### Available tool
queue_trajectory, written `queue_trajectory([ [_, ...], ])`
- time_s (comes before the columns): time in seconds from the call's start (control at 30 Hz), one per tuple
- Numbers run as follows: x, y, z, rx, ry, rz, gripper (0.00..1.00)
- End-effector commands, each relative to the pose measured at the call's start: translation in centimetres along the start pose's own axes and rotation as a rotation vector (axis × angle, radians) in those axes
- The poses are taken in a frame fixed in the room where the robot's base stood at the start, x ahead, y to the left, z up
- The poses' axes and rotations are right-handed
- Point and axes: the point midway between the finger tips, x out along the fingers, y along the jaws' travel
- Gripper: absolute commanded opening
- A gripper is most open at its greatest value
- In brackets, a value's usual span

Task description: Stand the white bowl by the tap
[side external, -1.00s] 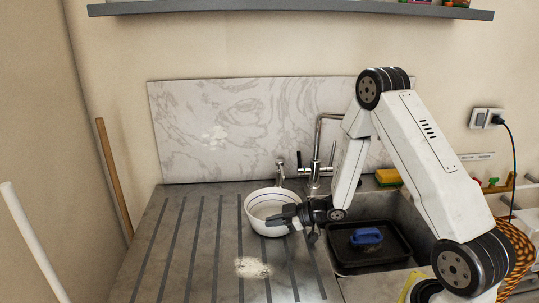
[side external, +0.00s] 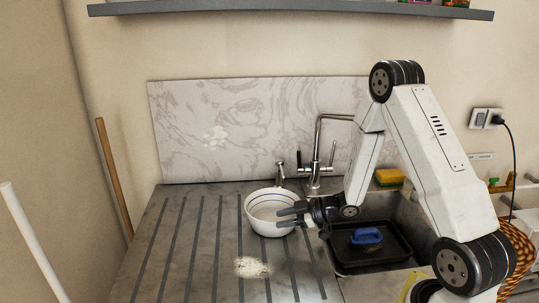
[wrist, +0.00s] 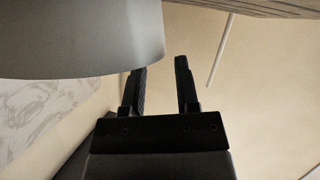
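The white bowl (side external: 262,224), with dark lines round it, stands upright on the grooved drainer, left of the sink and in front of the tap (side external: 317,150). My gripper (side external: 283,216) is at the bowl's right side, its fingers overlapping the bowl in the side view. The bowl's wall (wrist: 80,40) fills the upper left there, close beside the left fingertip. I cannot tell whether they touch.
The sink holds a black tray (side external: 360,252) with a blue-handled brush (side external: 367,236). A yellow sponge (side external: 389,177) lies behind the sink. A small spout (side external: 280,172) stands behind the bowl. The drainer (side external: 180,255) is clear at left, apart from a pale patch (side external: 251,267).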

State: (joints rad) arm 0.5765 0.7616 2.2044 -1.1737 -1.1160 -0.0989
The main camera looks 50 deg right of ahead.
Motion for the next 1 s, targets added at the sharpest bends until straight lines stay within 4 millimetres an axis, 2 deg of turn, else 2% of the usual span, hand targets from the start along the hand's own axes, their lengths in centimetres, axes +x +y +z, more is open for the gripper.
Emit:
queue_trajectory([
  [0.3, -4.9, 0.1, 0.0, 0.002, 0.0, 0.004, 0.39],
  [0.5, -7.2, 0.1, 0.0, 0.001, 0.0, 0.004, 0.39],
  [0.73, -8.6, 0.0, 0.0, 0.0, 0.0, 0.001, 0.39],
  [1.0, -8.8, 0.0, 0.0, 0.0, 0.001, 0.0, 0.39],
])
